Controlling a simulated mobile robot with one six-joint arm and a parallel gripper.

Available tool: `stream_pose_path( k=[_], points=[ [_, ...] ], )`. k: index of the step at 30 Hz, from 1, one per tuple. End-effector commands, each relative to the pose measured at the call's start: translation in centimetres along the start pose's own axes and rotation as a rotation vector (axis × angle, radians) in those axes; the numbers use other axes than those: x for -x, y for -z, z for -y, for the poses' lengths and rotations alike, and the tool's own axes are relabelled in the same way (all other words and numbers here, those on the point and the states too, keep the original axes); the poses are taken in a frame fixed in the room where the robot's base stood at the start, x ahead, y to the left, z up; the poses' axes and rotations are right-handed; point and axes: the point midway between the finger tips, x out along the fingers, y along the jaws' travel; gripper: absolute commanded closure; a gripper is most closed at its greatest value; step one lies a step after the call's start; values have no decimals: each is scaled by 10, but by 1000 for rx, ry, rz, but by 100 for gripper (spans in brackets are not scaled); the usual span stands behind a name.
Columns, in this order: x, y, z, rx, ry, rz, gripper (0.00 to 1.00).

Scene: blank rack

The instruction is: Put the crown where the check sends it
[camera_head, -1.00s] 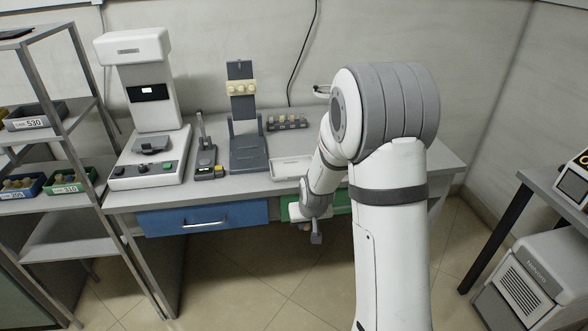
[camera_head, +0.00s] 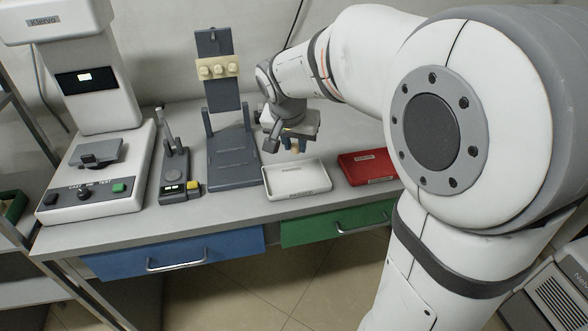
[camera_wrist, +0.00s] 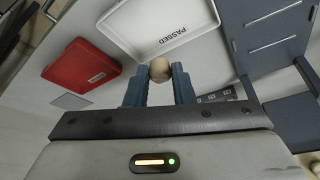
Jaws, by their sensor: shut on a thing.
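The crown (camera_wrist: 160,70) is a small cream rounded piece pinched between the blue-grey fingertips of my gripper (camera_wrist: 160,82) in the wrist view. In the head view my gripper (camera_head: 294,143) hangs above the bench, behind the white tray (camera_head: 297,192). The white tray reads "PASSED" and looks empty; it also shows in the wrist view (camera_wrist: 165,48). A red tray (camera_head: 368,180) sits to its right and also looks empty; its label is too small to read. The test machine (camera_head: 95,190), with a small lit screen, stands at the left.
A dark stand (camera_head: 232,180) carries a strip of cream teeth (camera_head: 219,67). Bench front is clear.

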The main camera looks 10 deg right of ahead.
Motion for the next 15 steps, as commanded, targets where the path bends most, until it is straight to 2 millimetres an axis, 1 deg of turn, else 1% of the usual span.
stream_pose_path(
  k=[2,9,13,15],
  points=[
    [-2,-3,-2,-12,-6,1,100],
    [-37,-16,-4,-22,-10,2,100],
    [-48,-20,-5,-24,-11,3,100],
    [-57,-24,-6,-25,-12,3,100]
  ],
)
